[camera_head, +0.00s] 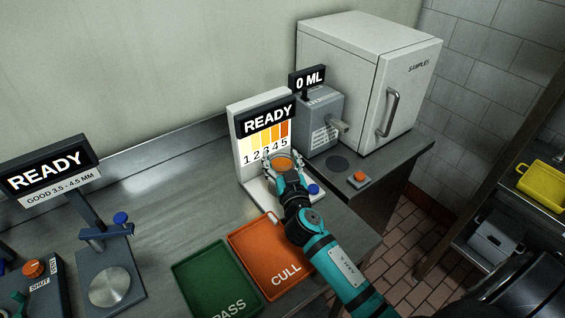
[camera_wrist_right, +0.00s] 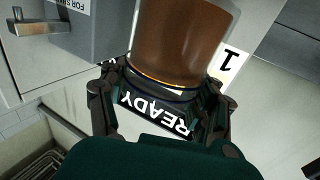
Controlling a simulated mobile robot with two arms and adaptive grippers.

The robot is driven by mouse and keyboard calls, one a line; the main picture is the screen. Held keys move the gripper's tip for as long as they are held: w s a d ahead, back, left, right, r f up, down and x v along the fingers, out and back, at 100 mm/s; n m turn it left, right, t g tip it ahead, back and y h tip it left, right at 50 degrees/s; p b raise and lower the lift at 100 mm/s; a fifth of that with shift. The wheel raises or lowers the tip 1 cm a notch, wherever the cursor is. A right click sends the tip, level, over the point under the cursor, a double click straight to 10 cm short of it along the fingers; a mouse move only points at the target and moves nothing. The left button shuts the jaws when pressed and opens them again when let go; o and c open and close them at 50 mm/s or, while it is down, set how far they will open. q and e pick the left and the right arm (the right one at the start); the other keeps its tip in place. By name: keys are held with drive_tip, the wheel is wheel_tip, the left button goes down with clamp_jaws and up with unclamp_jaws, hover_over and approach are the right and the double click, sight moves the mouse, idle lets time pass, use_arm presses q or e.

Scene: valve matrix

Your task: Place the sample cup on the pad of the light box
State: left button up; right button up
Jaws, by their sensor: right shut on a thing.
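The sample cup (camera_head: 284,164) is a clear cup with orange-brown contents. My right gripper (camera_head: 284,160) is shut on it, in front of the light box's colour scale. The right wrist view shows the cup (camera_wrist_right: 180,40) large between the fingers of my right gripper (camera_wrist_right: 160,95). The light box (camera_head: 240,165) is a white upright panel with a READY sign, numbered yellow-to-orange bands and a white base. The pad is hidden behind my gripper and arm. I cannot tell whether the cup touches the base. My left gripper is not in view.
A blue button (camera_head: 314,189) sits on the base's right side. A grey dispenser (camera_head: 322,118) and a white SAMPLES fridge (camera_head: 350,70) stand behind to the right. An orange CULL tray (camera_head: 250,240) and green PASS tray (camera_head: 205,275) lie in front. The left counter has a measuring stand (camera_head: 105,260).

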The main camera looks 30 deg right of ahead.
sight(281, 163)
drive_tip(key=shift+w+d, duration=0.3)
drive_tip(key=shift+f, duration=0.3)
drive_tip(key=shift+f+b, duration=0.3)
drive_tip(key=shift+f, duration=1.2)
drive_tip(key=shift+f+b, duration=0.2)
drive_tip(key=shift+b, duration=0.1)
drive_tip(key=o, duration=1.4)
drive_tip(key=shift+c, duration=0.2)
